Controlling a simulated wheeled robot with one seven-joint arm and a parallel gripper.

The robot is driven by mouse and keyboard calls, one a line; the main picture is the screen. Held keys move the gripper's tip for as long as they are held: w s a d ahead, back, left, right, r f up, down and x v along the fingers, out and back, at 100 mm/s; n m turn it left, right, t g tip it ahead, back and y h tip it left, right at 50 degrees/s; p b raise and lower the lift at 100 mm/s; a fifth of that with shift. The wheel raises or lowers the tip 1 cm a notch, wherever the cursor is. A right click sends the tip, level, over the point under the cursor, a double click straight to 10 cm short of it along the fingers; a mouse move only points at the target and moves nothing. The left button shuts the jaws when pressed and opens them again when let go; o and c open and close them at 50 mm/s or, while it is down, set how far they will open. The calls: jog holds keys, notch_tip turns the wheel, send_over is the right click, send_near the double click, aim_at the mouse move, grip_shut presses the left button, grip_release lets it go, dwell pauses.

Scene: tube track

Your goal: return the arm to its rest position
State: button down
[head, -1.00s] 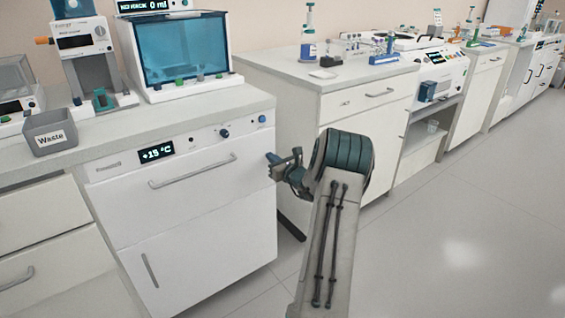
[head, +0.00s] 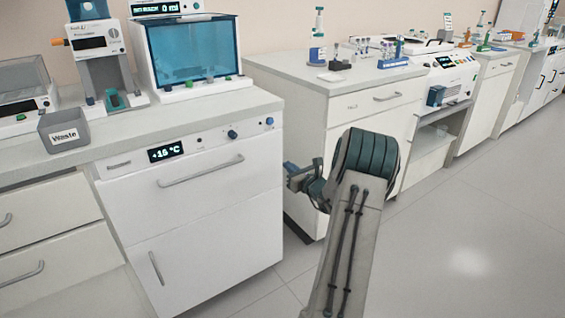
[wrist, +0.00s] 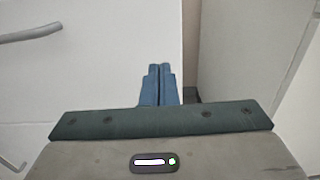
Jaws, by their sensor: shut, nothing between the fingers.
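My arm reaches out low in front of the benches in the head view, bent at a dark ribbed joint. I cannot tell the exact gap between fingertips and cabinet.
A gap separates this unit from the drawer bench (head: 375,97) on the right. A grey waste bin (head: 64,132) and a blue-windowed cabinet (head: 190,50) stand on the left counter. The unit has a protruding handle (head: 200,172). Open floor (head: 460,230) lies to the right.

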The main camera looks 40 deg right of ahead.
jog(key=s+p, duration=0.1)
jog(key=s, duration=0.6)
jog(key=shift+s+a, duration=0.35)
jog(key=shift+a, duration=0.05)
jog(key=shift+a, duration=0.1)
